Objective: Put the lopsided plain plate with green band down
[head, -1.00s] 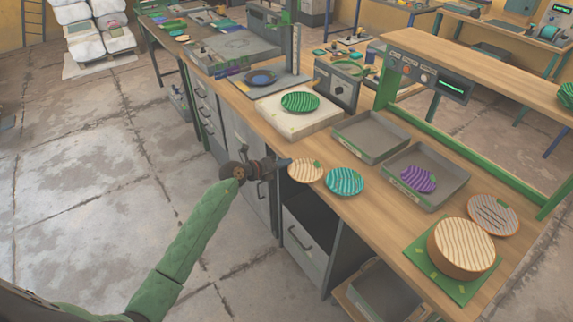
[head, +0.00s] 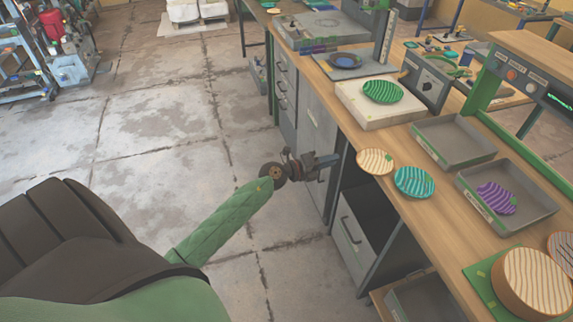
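The plain cream plate (head: 375,161) with thin stripes and a small green mark lies on the wooden bench top, close to its front edge. My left gripper (head: 330,161) is just left of the plate, outside the bench edge, with a gap between them. Nothing shows in its fingers, and they are too small to tell whether they are open or shut. My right gripper is out of view.
A teal striped plate (head: 415,181) lies close to the right of the cream plate. Behind stand an empty grey tray (head: 440,158), a tray (head: 540,212) with a purple plate (head: 497,198), and a pale slab (head: 350,106) under a green plate (head: 383,91). A round striped block (head: 535,284) stands at lower right.

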